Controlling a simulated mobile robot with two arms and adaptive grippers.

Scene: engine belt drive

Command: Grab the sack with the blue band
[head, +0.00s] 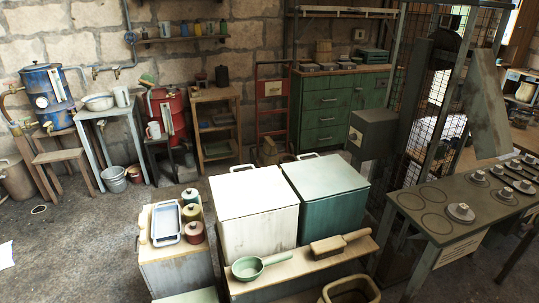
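I cannot make out a sack with a blue band in the head view. A small brown shape (269,152) stands on the floor by the red hand truck, too small to tell what it is. A brown container or sack (15,178) stands at the far left, with no blue band visible on it. Neither of my grippers is in view.
A workbench (437,221) is at right, a green cabinet (335,115) behind. Floor at left (90,240) is mostly clear.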

